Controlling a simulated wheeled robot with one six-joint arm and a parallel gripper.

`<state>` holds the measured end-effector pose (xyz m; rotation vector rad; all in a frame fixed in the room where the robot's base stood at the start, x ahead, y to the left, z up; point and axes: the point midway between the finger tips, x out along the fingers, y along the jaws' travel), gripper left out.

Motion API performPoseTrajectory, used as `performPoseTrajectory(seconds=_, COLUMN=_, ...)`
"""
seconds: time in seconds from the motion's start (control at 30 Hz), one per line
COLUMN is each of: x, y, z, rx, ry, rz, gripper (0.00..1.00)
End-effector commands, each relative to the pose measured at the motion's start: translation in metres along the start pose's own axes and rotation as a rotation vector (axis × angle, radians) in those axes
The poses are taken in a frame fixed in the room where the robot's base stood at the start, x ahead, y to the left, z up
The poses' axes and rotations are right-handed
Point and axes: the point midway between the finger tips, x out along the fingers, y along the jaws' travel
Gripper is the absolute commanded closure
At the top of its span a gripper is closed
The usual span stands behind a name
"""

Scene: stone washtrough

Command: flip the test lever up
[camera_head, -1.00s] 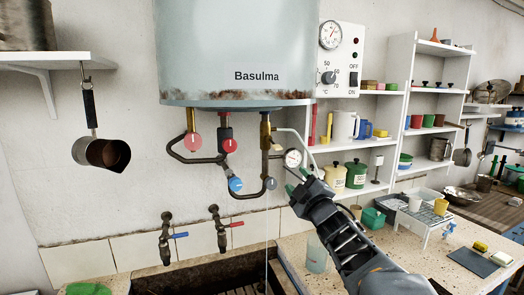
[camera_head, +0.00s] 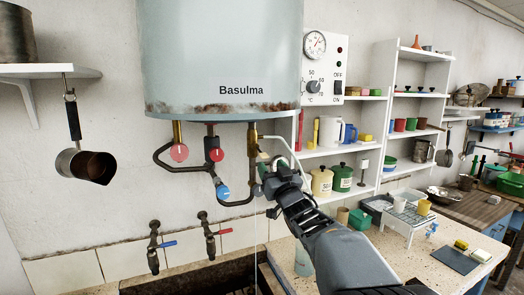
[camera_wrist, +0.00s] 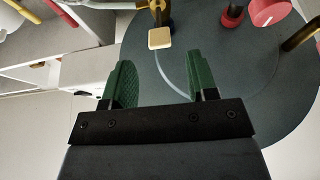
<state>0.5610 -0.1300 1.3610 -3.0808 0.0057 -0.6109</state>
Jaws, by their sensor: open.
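The test lever appears to be the small cream tab (camera_wrist: 160,38) on a brass fitting under the heater, at the top of the wrist view. The tab lies beyond the fingertips, roughly in line with the gap, with no visible contact. In the head view my gripper (camera_head: 266,165) is at the lower end of the right brass pipe (camera_head: 252,135) under the Basulma heater (camera_head: 222,60).
A red knob (camera_head: 179,152) and a blue knob (camera_head: 222,192) sit on the pipes just left of my gripper. A pale curved tube (camera_head: 285,140) passes close by it. Shelves with jars (camera_head: 342,178) stand to the right. Taps (camera_head: 154,245) are below left, over the stone trough.

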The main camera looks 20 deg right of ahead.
Motion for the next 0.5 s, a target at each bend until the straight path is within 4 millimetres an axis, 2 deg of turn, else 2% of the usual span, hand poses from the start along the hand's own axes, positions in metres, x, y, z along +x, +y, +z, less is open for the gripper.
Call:
performPoseTrajectory(seconds=0.03, x=0.012, y=-0.001, z=-0.003, rx=0.002, ry=-0.001, rz=-0.002, gripper=0.47)
performPoseTrajectory(seconds=0.2, x=0.039, y=0.0, z=-0.002, rx=0.0, ry=-0.001, rz=-0.001, gripper=0.47)
performPoseTrajectory(seconds=0.5, x=0.064, y=0.0, z=-0.001, rx=-0.002, ry=0.0, rz=0.0, gripper=0.47)
